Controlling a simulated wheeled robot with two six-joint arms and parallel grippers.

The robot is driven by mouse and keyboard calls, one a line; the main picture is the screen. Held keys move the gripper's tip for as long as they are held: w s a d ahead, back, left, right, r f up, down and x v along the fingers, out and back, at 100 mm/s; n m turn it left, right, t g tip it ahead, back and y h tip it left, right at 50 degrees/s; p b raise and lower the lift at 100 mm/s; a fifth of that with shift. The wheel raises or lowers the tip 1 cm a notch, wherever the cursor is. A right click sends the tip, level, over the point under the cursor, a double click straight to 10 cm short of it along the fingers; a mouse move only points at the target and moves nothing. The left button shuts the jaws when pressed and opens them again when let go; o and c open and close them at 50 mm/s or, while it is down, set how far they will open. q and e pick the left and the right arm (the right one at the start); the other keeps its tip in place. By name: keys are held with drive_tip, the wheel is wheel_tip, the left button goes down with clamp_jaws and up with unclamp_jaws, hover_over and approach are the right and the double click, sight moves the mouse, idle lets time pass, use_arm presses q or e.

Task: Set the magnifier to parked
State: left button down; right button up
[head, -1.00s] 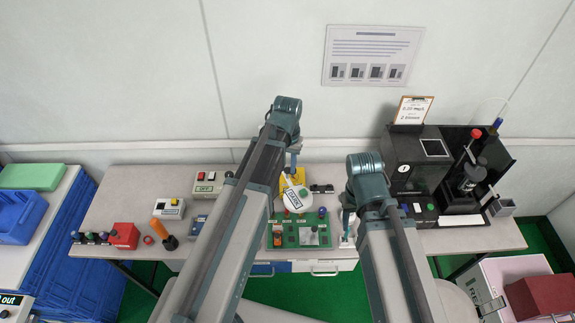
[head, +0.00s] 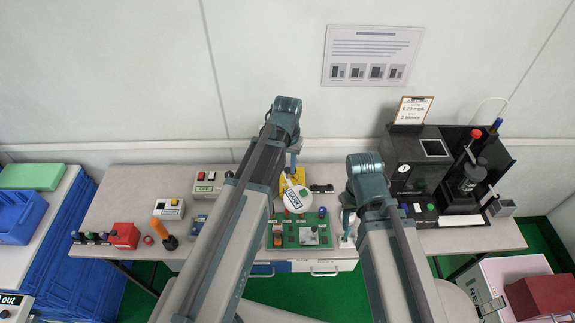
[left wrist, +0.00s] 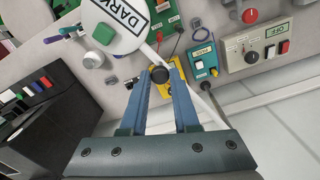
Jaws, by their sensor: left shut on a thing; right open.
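The magnifier appears to be the white round head (head: 296,193) on a thin arm above a yellow base (head: 287,181). Its head (left wrist: 103,15) shows large in the left wrist view, with a label reading "DARK" and a green button. My right gripper (head: 346,226) is open, low over the table's front, right of the green panel.
A green panel (head: 287,239) with switches lies just in front of the magnifier. Control boxes and an orange-handled device (head: 165,235) stand to the left. Black machines (head: 415,160) stand at the right. My arms hide part of the table.

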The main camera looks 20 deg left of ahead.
use_arm(q)
drive_tip(key=w+d+n, duration=0.4)
drive_tip(key=w+n, duration=0.2)
drive_tip(key=w, duration=0.6)
drive_tip(key=w+d+n, duration=0.5)
drive_tip(key=w+n, duration=0.1)
drive_tip(key=w, duration=0.7)
drive_tip(key=shift+w+d+n, duration=0.2)
drive_tip(key=shift+d+n, duration=0.05)
drive_tip(key=shift+n, duration=0.05)
drive_tip(key=shift+w, duration=0.1)
drive_tip(key=c, duration=0.7)
unclamp_jaws()
drive_tip(key=shift+o, duration=0.2)
drive_tip(key=shift+r, duration=0.1)
